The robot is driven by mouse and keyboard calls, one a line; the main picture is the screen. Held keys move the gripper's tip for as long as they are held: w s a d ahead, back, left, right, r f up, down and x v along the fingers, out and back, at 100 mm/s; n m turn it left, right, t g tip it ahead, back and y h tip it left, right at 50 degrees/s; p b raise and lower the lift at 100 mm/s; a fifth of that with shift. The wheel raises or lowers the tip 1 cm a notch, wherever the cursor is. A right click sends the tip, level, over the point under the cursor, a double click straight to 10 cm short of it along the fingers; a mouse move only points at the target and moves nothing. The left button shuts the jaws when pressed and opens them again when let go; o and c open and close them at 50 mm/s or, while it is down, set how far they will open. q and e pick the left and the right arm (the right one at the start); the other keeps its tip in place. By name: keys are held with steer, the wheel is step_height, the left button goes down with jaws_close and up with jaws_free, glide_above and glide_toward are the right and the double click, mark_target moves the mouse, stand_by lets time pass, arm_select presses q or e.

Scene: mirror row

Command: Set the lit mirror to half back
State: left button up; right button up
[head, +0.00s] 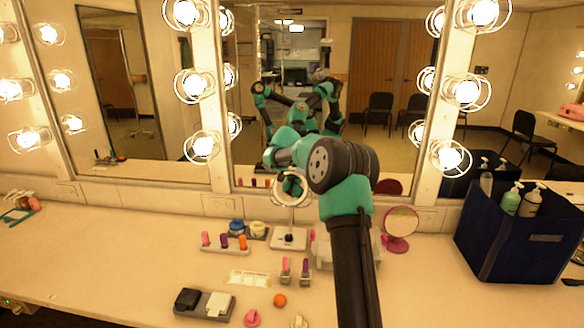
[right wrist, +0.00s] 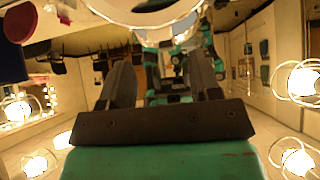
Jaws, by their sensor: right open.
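The lit mirror (head: 292,201) is a small round mirror with a pale ring rim, on a thin stem above a square base (head: 289,239). It stands at the back middle of the counter. Teal shows in its face, and my right arm partly covers its top. Its exact tilt is hard to tell. In the right wrist view its pale rim (right wrist: 150,27) crosses the top. My right gripper (right wrist: 158,68) is open and empty, with both dark fingers apart just short of the rim. In the head view its fingers are hidden behind my wrist. My left gripper is not in view.
A pink round mirror (head: 401,222) stands to the right, beside a navy caddy (head: 512,238) with bottles. Left of the lit mirror are a lipstick tray (head: 224,249) and jars (head: 237,226). Small makeup items lie in front. The counter's left part is mostly clear.

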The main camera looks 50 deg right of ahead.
steer(key=shift+x, duration=2.7)
jaws_close()
